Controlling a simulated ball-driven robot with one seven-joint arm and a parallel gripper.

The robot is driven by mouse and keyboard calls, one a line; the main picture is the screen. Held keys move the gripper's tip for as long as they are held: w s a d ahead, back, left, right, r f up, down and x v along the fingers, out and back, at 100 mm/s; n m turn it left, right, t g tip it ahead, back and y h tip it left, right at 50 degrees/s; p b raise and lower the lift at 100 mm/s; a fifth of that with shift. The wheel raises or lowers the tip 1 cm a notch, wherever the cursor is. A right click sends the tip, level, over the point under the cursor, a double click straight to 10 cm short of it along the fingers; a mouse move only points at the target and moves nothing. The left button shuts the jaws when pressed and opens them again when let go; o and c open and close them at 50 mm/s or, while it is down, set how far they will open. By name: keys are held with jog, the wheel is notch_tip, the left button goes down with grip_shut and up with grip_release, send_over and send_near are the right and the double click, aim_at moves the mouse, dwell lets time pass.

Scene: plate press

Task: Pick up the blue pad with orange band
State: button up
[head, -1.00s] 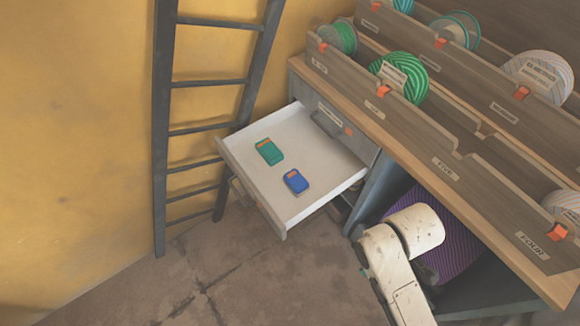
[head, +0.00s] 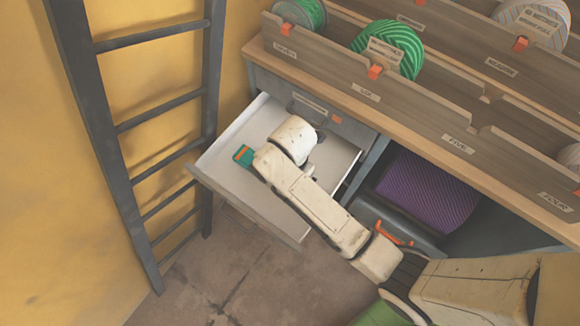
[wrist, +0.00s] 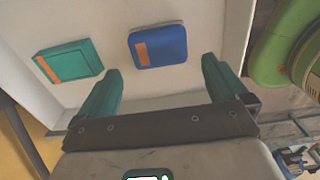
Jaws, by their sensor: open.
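The blue pad with orange band (wrist: 163,47) lies flat in the open white drawer (head: 213,165); it shows in the wrist view at top centre. In the head view my arm hides it. A green pad with an orange band (wrist: 68,62) lies to its left, and part of it shows in the head view (head: 243,155). My gripper (wrist: 158,86) is open and empty, its two green fingers apart. I see no contact.
The cabinet's worktop above the drawer holds wooden racks (head: 440,118) with cord spools (head: 388,48). A purple roll (head: 425,190) sits in the lower opening on the right. A dark ladder (head: 125,130) stands left of the drawer against a yellow wall.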

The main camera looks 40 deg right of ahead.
notch_tip(320, 180, down, 8)
jog(key=shift+w+d+r+b, duration=0.1)
jog(key=shift+r+b, duration=0.15)
jog(key=shift+b, duration=0.3)
jog(key=c, duration=0.7)
jog(key=shift+r, duration=0.1)
